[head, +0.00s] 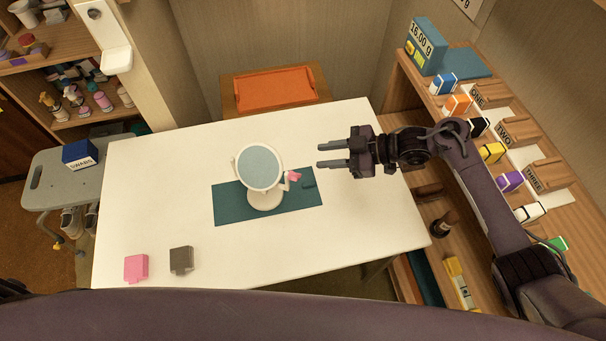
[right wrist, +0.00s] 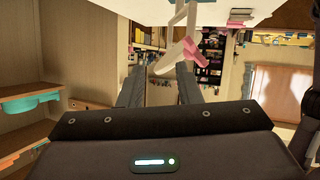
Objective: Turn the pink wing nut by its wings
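The pink wing nut (head: 294,176) sits on the right side of a round mirror on a cream stand (head: 265,199). The stand is upright on a teal mat (head: 229,205) on the white table. My right gripper (head: 319,156) is open and empty, a little right of the wing nut and farther back, its fingers pointing left. In the right wrist view the wing nut (right wrist: 195,52) shows beyond the fingertips, nearer the right finger, with part of the cream stand (right wrist: 178,42) by it. Nothing is between the fingers (right wrist: 158,78). My left gripper is not in view.
A pink block (head: 136,268) and a grey block (head: 181,260) stand at the table's front left. A wooden shelf (head: 545,205) with small boxes is at the right. The table's back left is clear.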

